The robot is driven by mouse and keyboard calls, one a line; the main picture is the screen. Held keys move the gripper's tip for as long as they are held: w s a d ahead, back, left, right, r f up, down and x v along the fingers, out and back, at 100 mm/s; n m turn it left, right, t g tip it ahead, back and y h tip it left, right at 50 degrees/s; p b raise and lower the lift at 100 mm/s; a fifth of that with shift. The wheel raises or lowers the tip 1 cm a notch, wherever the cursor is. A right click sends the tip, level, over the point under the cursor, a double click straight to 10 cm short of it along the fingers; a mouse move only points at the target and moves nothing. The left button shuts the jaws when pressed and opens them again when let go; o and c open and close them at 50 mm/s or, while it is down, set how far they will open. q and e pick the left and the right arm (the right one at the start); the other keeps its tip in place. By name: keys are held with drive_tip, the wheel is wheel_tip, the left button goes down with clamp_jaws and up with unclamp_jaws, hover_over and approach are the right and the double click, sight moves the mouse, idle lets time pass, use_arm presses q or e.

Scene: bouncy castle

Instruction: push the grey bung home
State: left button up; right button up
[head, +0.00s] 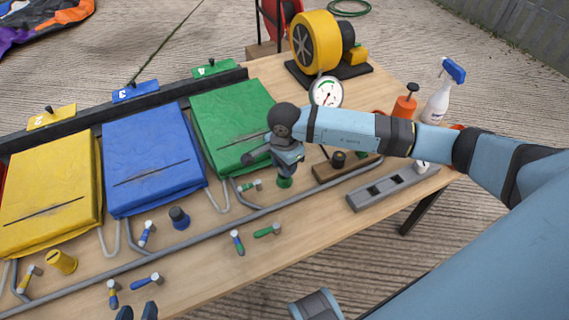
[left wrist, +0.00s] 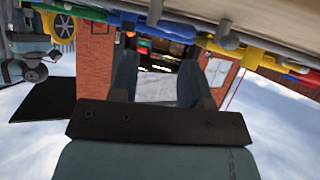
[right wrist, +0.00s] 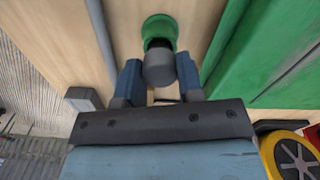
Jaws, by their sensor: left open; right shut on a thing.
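The grey bung (right wrist: 158,67) is a short grey cylinder between the fingers of my right gripper (right wrist: 158,82). Behind it in the right wrist view is a green round tube (right wrist: 158,27) with a dark gap at its mouth. The bung lines up with that mouth, but I cannot tell how deep it sits. In the head view my right gripper (head: 286,166) points down over the green tube (head: 285,182) in front of the green panel, and its fingers hide the bung. My left gripper (head: 138,312) is open and empty at the bottom edge; its spread fingers show in the left wrist view (left wrist: 160,75).
Blue (head: 179,217) and yellow (head: 62,261) tubes stand on the table. Several small coloured-handled valves lie along a grey pipe (head: 215,225). A grey holed tray (head: 395,187), a wooden block (head: 345,168), a gauge (head: 326,92) and a yellow blower (head: 316,42) are near the right arm.

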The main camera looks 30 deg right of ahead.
use_arm(q)
drive_tip(key=shift+f+b, duration=0.1)
drive_tip(key=shift+b, duration=0.3)
use_arm(e)
drive_tip(key=shift+f, duration=0.4)
drive_tip(key=shift+f, duration=0.1)
